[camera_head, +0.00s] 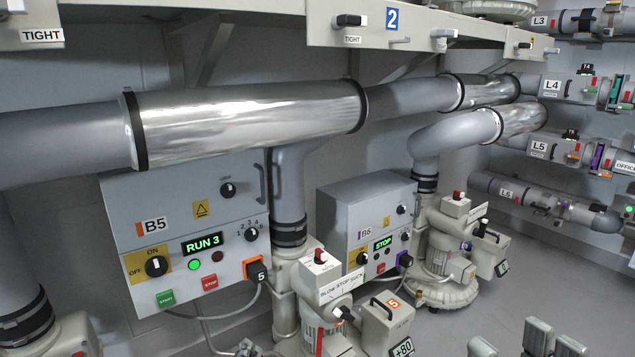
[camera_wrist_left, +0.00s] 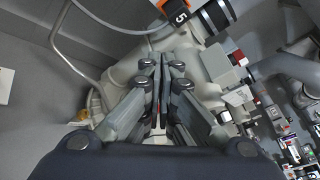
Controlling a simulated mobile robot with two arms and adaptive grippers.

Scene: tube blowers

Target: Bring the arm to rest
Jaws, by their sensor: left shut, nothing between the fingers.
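Grey blocks at the lower right of the head view look like part of my right gripper (camera_head: 528,342). They are cut off by the frame, so its jaws cannot be judged.
The B5 cabinet (camera_head: 185,225) shows RUN 3; the B6 cabinet (camera_head: 367,225) shows STOP. The B5 blower (camera_head: 320,290) and B6 blower (camera_head: 445,275) stand beside them. Large pipes run overhead under a shelf (camera_head: 430,38). Grey floor (camera_head: 515,285) is clear at right.

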